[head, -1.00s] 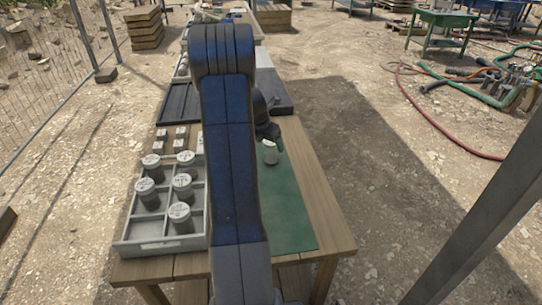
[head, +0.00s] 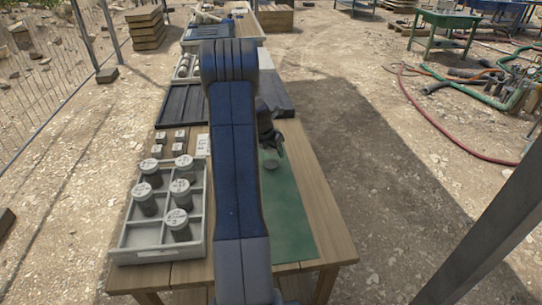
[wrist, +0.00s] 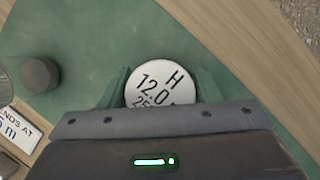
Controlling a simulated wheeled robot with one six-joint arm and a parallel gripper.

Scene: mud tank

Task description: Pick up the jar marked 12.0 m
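The jar marked 12.0 (wrist: 160,84) has a round white lid with "H" and "12.0" on it; its lower text is partly cut off by my gripper body. It stands on the green mat (head: 290,215), where the head view also shows it (head: 270,161), just below my gripper (head: 271,146). In the wrist view my gripper (wrist: 162,92) is open, with a green-grey finger on either side of the lid. Whether the fingers touch the jar is not clear.
A grey compartment tray (head: 157,256) with several white-lidded jars stands left of my arm. Smaller jars (head: 165,137) stand behind it. A dark round piece (wrist: 40,73) and a white sign (wrist: 15,132) lie left in the wrist view. The table's right strip (head: 325,235) is bare.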

